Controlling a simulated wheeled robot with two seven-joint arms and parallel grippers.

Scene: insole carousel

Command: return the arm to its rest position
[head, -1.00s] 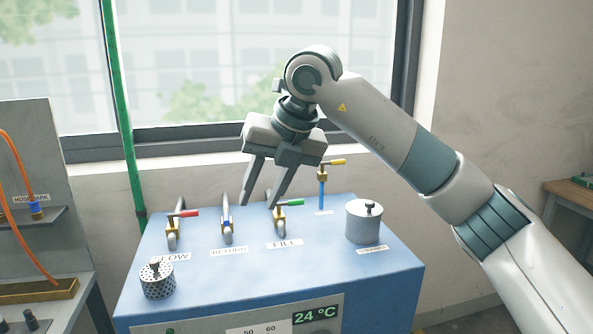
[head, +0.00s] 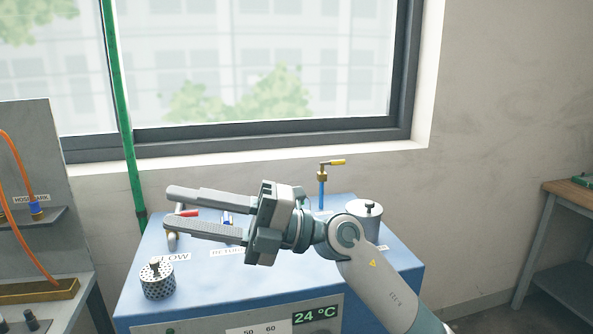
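My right gripper (head: 166,208) is in the middle of the head view, in front of and above the blue machine (head: 220,290). Its two fingers point left and stand apart with nothing between them. My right arm (head: 385,285) comes in from the lower right. The gripper hides much of the valves on the machine top. The red handle (head: 188,213) of the FLOW valve shows between the fingers, and part of the RETURN valve (head: 227,218) shows behind them. The FILL valve is hidden. My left gripper is out of view.
A perforated metal cylinder (head: 157,282) and a lidded grey canister (head: 366,217) stand on the machine. A yellow-handled valve (head: 323,178) rises behind. A hose rack (head: 45,205) is at left, a wooden table (head: 570,190) at right. Floor shows between machine and table.

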